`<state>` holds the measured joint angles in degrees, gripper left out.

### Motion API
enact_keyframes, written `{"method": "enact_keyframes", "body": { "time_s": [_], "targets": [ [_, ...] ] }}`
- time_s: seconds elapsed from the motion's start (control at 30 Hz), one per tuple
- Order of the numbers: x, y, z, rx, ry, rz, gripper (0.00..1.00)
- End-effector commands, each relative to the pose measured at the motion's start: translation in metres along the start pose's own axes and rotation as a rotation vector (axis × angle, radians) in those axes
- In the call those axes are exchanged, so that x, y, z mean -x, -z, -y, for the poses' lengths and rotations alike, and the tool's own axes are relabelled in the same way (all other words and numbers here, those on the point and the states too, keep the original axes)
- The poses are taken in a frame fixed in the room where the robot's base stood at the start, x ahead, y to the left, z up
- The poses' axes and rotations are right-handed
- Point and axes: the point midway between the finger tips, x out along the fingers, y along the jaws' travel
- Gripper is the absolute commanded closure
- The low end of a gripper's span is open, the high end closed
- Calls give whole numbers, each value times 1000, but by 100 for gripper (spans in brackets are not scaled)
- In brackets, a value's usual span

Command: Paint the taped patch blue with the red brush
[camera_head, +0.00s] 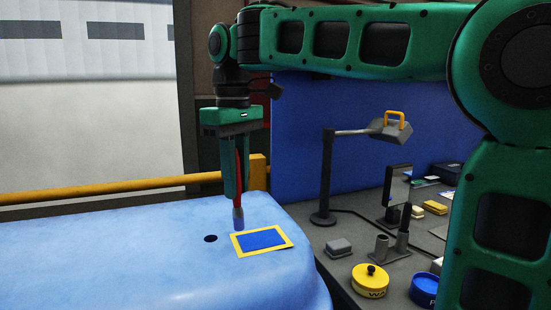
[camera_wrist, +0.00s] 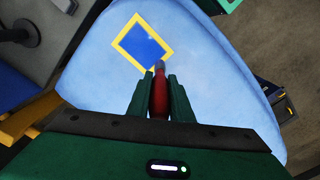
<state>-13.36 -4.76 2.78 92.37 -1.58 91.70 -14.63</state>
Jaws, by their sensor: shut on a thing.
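The taped patch (camera_head: 262,240) lies on the light blue curved panel (camera_head: 140,250); its inside is blue within a yellow tape border. The patch also shows in the wrist view (camera_wrist: 143,42). My gripper (camera_head: 236,190) points down, shut on the red brush (camera_head: 238,172). The brush hangs upright with its bluish tip by the patch's upper left corner. In the wrist view the brush's red handle (camera_wrist: 159,97) sits between the fingers, its tip near the tape's edge. I cannot tell whether the tip touches the panel.
A dark round hole (camera_head: 210,239) is in the panel left of the patch. On the grey bench at right stand a desk lamp (camera_head: 327,180), a yellow lidded tin (camera_head: 370,281), a blue tin (camera_head: 424,289) and a grey block (camera_head: 339,248). A yellow rail (camera_head: 110,190) runs behind the panel.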

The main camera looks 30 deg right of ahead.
Motion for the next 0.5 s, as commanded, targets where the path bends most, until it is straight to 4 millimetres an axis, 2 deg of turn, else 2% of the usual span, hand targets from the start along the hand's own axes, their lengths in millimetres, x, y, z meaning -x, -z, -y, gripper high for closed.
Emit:
{"method": "enact_keyframes", "body": {
  "time_s": [0.3, 0.5],
  "targets": [
    [28, -2, -6, -10, -1, -1, 100],
    [36, -4, -7, -12, 0, 0, 100]
  ]
}}
